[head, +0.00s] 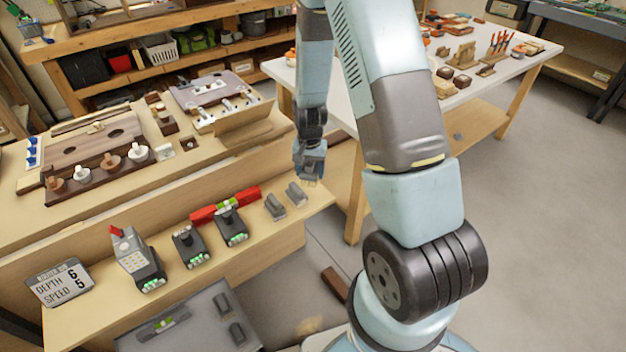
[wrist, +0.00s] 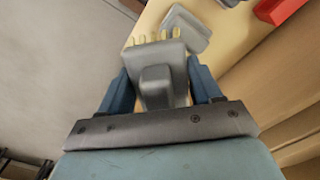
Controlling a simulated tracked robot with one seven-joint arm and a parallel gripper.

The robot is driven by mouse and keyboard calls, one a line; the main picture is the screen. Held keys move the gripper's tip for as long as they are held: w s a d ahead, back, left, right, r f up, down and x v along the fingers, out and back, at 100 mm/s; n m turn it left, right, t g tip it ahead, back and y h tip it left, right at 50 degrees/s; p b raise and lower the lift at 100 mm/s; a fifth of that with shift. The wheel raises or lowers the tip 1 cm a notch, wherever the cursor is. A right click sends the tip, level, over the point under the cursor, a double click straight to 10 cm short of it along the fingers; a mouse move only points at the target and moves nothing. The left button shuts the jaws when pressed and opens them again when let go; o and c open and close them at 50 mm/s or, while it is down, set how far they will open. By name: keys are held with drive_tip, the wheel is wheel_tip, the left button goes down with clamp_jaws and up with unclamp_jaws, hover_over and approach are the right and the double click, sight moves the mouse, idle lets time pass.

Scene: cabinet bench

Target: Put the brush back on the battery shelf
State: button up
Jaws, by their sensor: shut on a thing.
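My gripper (head: 309,168) hangs above the right end of the battery shelf (head: 258,237), a light wood ledge along the front of the bench. In the wrist view its blue fingers are shut on a grey piece with several brass-coloured tufts at its far end, which I take to be the brush (wrist: 160,58). In the head view the brush is mostly hidden by the gripper, with only a pale tip showing. In the wrist view, the floor lies left of the brush and the shelf surface (wrist: 237,45) lies right of it. Whether the brush touches the shelf is unclear.
Two grey blocks (head: 275,206) lie at the shelf's right end, near my gripper. Further left are a red item (head: 240,198), battery units with green lights (head: 190,247) and a depth and speed sign (head: 60,283). A grey tray (head: 195,310) stands below. Floor is open on the right.

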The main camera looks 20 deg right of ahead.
sight(314, 172)
drive_tip(key=w+f, duration=0.1)
drive_tip(key=w+d+f, duration=0.1)
drive_tip(key=f, duration=0.1)
drive_tip(key=w+d+f, duration=0.1)
drive_tip(key=f, duration=0.1)
drive_tip(key=shift+w+d, duration=0.15)
drive_tip(key=shift+f, duration=1.45)
drive_tip(key=shift+f, duration=0.65)
drive_tip(key=o, duration=1.1)
